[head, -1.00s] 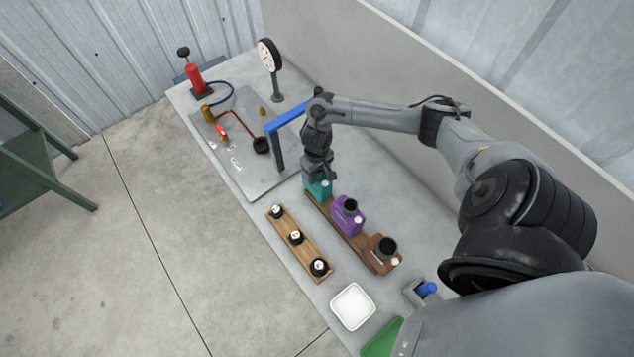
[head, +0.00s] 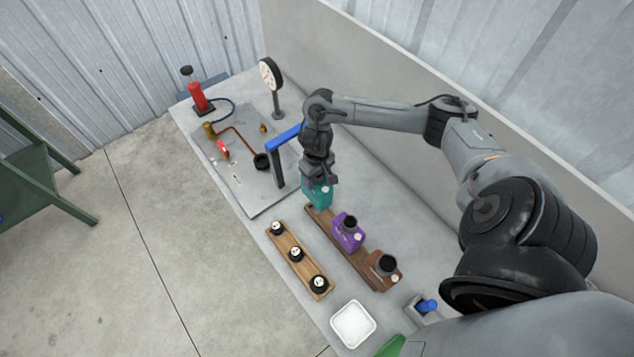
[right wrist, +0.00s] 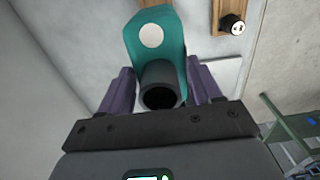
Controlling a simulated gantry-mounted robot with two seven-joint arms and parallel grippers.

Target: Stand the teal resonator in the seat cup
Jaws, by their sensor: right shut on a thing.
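The teal resonator (head: 320,194) is held by my right gripper (head: 318,181) above the far end of the dark wooden rack (head: 312,212). It looks lifted clear of the rack. In the right wrist view the resonator (right wrist: 172,35) shows a white disc and a dark open pipe neck (right wrist: 160,88); the gripper (right wrist: 160,98) is shut with a finger on each side of this neck. A small black cup, seemingly the seat cup (head: 262,161), stands empty on the grey metal plate (head: 255,193), left of the gripper. My left gripper is out of view.
A blue-topped post frame (head: 286,137) stands between gripper and black cup. A purple resonator (head: 347,235) and brown one (head: 381,273) sit on the rack. A light wooden tray (head: 284,248), white dish (head: 353,324), dial gauge (head: 269,74) and red pump (head: 198,97) stand around.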

